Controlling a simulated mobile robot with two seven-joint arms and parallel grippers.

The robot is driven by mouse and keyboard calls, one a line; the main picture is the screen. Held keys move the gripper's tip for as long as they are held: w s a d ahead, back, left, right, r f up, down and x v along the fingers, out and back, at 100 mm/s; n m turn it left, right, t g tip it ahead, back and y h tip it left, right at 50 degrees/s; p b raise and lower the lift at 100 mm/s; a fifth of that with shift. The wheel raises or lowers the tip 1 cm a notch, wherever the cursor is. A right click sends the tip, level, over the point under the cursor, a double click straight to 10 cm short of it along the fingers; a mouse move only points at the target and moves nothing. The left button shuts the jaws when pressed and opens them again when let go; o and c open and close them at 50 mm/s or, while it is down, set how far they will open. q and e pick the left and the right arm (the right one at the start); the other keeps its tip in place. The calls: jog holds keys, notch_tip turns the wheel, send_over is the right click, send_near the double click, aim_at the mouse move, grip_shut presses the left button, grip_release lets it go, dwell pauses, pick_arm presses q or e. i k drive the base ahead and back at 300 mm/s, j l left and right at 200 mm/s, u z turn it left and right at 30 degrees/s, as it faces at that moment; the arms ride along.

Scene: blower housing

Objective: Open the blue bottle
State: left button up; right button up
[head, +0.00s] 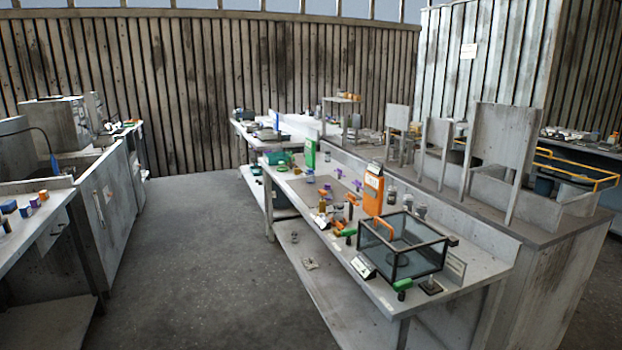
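I cannot make out with certainty which item is the blue bottle. Small blue items (25,212) stand on the left counter near the picture's left edge, too small to tell their shape or lids. On the middle bench (481,270), a small bluish container (310,177) stands near the green box, and its lid is also too small to read. Neither of my grippers is in view.
A clear dark-edged box (402,249), an orange box (373,188), a green box (310,153) and several small tools crowd the middle bench. Chairs (499,160) stand on a raised surface behind. Open floor (190,240) lies between the left counter (95,205) and bench.

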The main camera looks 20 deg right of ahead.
aim_at(310, 176)
jog(key=i, duration=2.05)
jog(key=i+z, duration=0.1)
jog(key=i, duration=0.6)
jog(key=i+j+z, duration=0.1)
jog(key=i, duration=0.55)
jog(key=i+z, duration=0.5)
jog(key=i+j+z, duration=0.15)
jog(key=i+z, duration=0.15)
jog(key=z, duration=0.15)
jog(key=i+j+z, duration=0.25)
jog(key=z, duration=0.25)
jog(key=i+j+z, duration=0.5)
jog(key=k+l, duration=0.05)
jog(key=k, duration=0.05)
